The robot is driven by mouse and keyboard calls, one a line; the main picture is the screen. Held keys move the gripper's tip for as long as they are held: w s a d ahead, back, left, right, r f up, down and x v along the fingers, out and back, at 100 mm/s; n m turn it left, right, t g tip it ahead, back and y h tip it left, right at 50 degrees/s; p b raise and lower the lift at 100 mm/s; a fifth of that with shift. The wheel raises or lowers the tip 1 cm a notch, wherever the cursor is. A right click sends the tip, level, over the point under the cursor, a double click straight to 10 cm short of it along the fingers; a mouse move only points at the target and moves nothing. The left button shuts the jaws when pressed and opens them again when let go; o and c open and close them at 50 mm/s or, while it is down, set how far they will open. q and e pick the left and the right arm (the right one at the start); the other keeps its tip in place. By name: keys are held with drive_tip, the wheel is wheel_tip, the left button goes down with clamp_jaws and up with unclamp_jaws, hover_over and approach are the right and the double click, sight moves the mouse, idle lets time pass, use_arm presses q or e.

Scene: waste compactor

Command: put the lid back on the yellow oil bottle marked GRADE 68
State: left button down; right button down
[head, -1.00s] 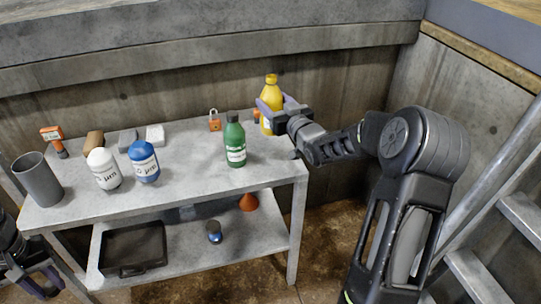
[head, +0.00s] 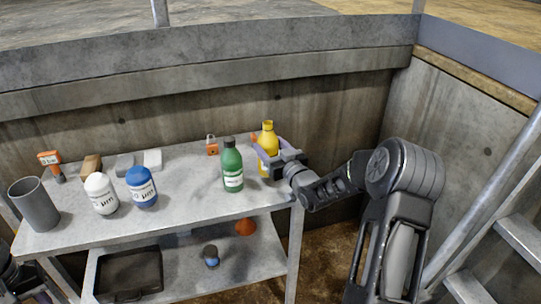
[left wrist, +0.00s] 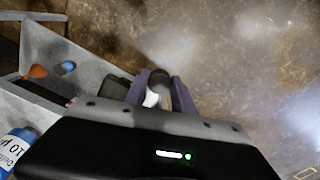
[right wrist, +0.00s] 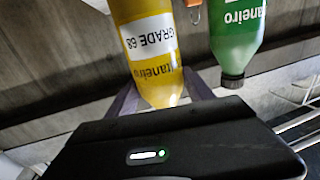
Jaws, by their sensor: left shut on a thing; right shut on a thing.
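The yellow oil bottle (head: 267,137) is upright at the right end of the tabletop, with no lid visible on its top. My right gripper (head: 268,160) is shut around it. Whether its base touches the table I cannot tell. The right wrist view shows the yellow bottle's GRADE 68 label (right wrist: 150,40) upside down between my fingers (right wrist: 160,95). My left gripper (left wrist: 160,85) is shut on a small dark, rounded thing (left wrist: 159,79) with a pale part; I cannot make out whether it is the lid. In the head view my left arm shows only at the bottom left edge.
A green bottle (head: 232,165) with a dark cap stands just left of the yellow one.

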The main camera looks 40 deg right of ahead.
sight(271, 156)
use_arm(q)
drive_tip(key=shift+r, duration=0.15)
use_arm(e)
drive_tip(key=shift+f, duration=1.55)
use_arm(q)
drive_tip(key=shift+f, duration=0.2)
use_arm(e)
drive_tip(key=shift+f, duration=0.15)
drive_tip(key=shift+c, duration=2)
unclamp_jaws()
